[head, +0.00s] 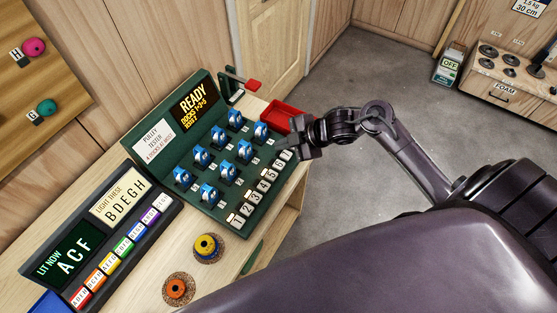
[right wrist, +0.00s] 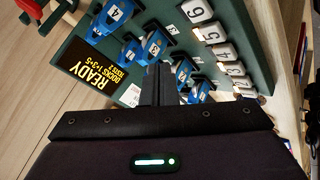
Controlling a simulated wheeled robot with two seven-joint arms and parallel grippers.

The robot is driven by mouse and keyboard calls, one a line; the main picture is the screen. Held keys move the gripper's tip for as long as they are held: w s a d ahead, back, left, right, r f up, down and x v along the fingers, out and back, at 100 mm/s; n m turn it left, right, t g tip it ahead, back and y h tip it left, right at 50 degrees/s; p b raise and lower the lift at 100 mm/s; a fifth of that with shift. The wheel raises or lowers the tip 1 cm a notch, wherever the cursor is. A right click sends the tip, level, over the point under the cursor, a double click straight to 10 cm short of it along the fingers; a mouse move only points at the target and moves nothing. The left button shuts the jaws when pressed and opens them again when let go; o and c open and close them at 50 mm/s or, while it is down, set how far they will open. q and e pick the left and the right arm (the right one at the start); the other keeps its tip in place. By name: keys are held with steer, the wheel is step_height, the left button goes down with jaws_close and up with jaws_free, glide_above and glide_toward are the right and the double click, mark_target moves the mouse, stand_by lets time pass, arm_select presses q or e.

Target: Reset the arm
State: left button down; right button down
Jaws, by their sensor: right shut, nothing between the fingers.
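My right gripper (head: 297,143) is at the right end of the green pulley tester (head: 208,211), beside its numbered white keys. The closed black fingers (right wrist: 156,84) show in the right wrist view with nothing between them, in front of the tester's blue pulleys (right wrist: 133,52). I cannot tell whether the fingers touch the tester. In the head view the tester holds several blue pulleys (head: 234,119) in two rows. Its screen (head: 194,103) reads READY, DOCKS 1+3+5. My left gripper is not in view.
A red tray (head: 284,114) and a red-handled lever (head: 252,85) are behind the tester. A letter panel (head: 70,256) with coloured keys stands at the left. Grey floor (head: 350,215) is open to the right.

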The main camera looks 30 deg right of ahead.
stand_by(0.4)
steer(key=s+a+r+m+g+h, duration=0.2)
steer(key=s+a+m+h, duration=0.1)
steer(key=s+m, duration=0.5)
steer(key=s+a+r+m+g+h, duration=0.1)
steer(key=s+a+r+m+h, duration=0.15)
steer(key=s+m, duration=0.55)
step_height(320, 180, down, 36)
steer(key=s+r+g+b, duration=0.1)
steer(key=s+g+b, duration=0.1)
steer(key=b, duration=0.3)
steer(key=s+d+f+n+b, duration=0.1)
steer(key=s+d+f+b, duration=0.2)
steer(key=s+f, duration=1.6)
step_height(320, 180, down, 2)
steer(key=shift+s+d+g+h, duration=0.25)
steer(key=shift+d+g+h, duration=0.1)
steer(key=shift+d+g, duration=0.1)
